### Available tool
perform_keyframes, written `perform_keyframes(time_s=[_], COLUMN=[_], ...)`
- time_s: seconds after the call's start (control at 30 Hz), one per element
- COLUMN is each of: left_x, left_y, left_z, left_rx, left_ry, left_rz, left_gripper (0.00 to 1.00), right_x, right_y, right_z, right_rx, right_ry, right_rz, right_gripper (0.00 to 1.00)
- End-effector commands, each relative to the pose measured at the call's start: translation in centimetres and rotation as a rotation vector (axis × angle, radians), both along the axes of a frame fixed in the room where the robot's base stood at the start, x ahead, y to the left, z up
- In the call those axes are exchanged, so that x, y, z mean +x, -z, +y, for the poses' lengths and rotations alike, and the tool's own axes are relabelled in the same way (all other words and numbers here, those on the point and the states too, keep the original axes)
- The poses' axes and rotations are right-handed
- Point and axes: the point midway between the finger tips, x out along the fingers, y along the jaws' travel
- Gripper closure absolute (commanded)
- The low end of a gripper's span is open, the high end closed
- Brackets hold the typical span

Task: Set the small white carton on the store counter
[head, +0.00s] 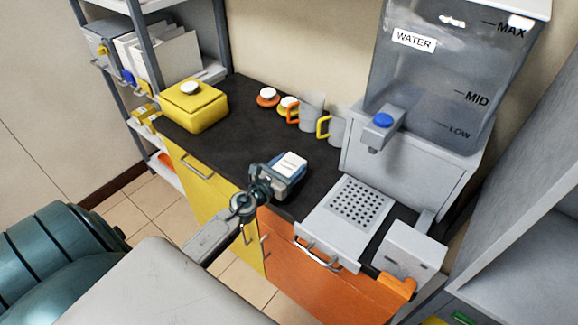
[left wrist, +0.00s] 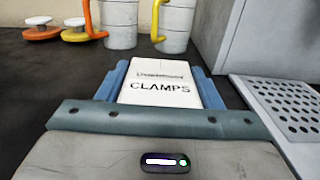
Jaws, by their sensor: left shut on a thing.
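The small white carton (head: 290,163) is held between the blue-grey fingers of my left gripper (head: 284,176), over the dark counter (head: 232,130) near its front edge. In the left wrist view the carton (left wrist: 160,84) shows a face with "CLAMPS" printed on it, and the left gripper's (left wrist: 160,98) fingers flank it on both sides. I cannot tell whether the carton touches the counter top. My right gripper is out of view.
A yellow box (head: 195,106) stands at the counter's left end. Two mugs (head: 311,105) and round orange and yellow items (head: 268,97) stand at the back. A water dispenser (head: 440,80) and a perforated tray (head: 359,203) are to the right. Dark counter is clear left of the gripper.

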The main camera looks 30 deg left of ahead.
Motion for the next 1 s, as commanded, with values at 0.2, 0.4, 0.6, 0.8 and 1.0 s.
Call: perform_keyframes(time_s=[0.2, 0.4, 0.6, 0.8, 1.0], left_x=[0.0, 0.0, -1.3, -5.1, -8.7], left_y=[0.1, 0.0, 0.0, 0.2, 0.3], left_z=[0.0, 0.0, 0.1, 0.4, 0.7], left_rx=[0.000, 0.000, 0.002, 0.003, 0.003], left_ry=[0.000, 0.000, 0.001, 0.002, 0.003], left_rz=[0.000, 0.000, 0.002, 0.003, 0.003], left_gripper=[0.18, 0.18, 0.18, 0.18, 0.18], right_x=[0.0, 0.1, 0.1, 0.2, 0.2], right_y=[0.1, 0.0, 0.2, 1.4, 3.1], right_z=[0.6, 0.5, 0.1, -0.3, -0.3], right_rx=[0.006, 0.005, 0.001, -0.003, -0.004], right_ry=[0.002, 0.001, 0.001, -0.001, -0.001], right_rz=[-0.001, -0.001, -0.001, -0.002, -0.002], right_gripper=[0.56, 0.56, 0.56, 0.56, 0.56])
